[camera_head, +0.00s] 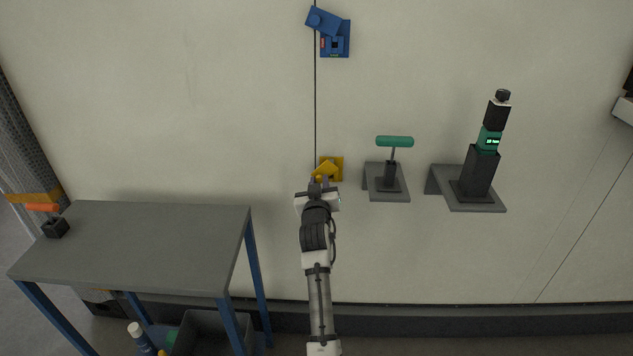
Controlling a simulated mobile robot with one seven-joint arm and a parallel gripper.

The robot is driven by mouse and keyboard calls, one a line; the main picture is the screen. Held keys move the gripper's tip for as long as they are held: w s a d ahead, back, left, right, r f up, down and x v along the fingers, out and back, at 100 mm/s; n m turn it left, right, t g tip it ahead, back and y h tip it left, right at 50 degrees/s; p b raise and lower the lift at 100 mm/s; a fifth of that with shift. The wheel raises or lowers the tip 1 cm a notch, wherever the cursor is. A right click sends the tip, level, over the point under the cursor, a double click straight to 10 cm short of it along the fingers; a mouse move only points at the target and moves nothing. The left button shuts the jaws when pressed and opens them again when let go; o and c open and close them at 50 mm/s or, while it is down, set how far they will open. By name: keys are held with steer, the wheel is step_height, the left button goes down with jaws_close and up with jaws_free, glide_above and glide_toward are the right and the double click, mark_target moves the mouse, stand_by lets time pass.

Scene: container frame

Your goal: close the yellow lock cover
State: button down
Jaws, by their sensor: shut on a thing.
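The yellow lock cover (326,169) is on the wall near the middle of the view, beside a thin vertical seam. It looks swung out of line with its yellow base plate (338,162). My gripper (318,184) reaches up from below and is shut on the lower left part of the yellow cover. The fingertips and the exact contact are small and partly hidden by my wrist.
A blue lock (335,40) with a tilted blue cover (323,21) is higher on the wall. A green T-handle tool (394,142) and a black and green device (482,160) stand on wall brackets to the right. A grey table (140,243) is at left.

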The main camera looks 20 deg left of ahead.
steer(key=shift+w+d+f+n+p, duration=0.15)
steer(key=shift+d+f+n+p, duration=0.25)
steer(key=shift+n, duration=1)
steer(key=shift+w+d+f+n+p, duration=0.1)
steer(key=shift+d+n+p, duration=0.3)
steer(key=shift+n, duration=1)
steer(key=shift+w+d+f+n+p, duration=0.2)
steer(key=shift+d+n, duration=0.4)
steer(key=shift+n, duration=0.8)
steer(key=c, duration=1.2)
jaws_free()
steer(key=shift+d, duration=0.1)
steer(key=shift+c, duration=0.2)
steer(key=shift+s, duration=0.1)
steer(key=b+v, duration=0.2)
steer(key=v, duration=1.1)
steer(key=shift+s+b, duration=0.3)
steer(key=shift+s, duration=0.05)
